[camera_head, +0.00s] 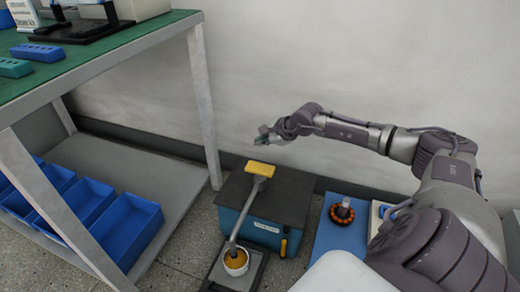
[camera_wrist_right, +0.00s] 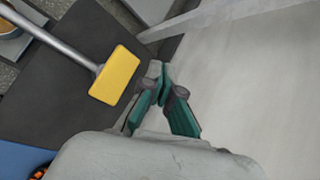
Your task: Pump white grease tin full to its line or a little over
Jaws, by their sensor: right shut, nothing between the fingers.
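The white grease tin (camera_head: 236,262) stands on a grey plate in front of the pump, with amber grease inside; I cannot make out its line or the exact level. The pump (camera_head: 262,222) is a teal box with a dark top. Its grey lever (camera_head: 247,212) slopes up from above the tin to a yellow pad (camera_head: 260,168). My right gripper (camera_head: 263,136) is shut and empty, just beyond the pad in the head view. In the right wrist view the closed fingertips (camera_wrist_right: 158,76) lie beside the yellow pad (camera_wrist_right: 116,75), apparently apart from it. My left gripper is not in view.
A green-topped bench (camera_head: 110,45) with a lower shelf of blue bins (camera_head: 128,228) stands at the left. A blue mat (camera_head: 335,238) with an orange-and-black ring part (camera_head: 342,213) lies right of the pump. A pale wall (camera_head: 330,60) runs behind.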

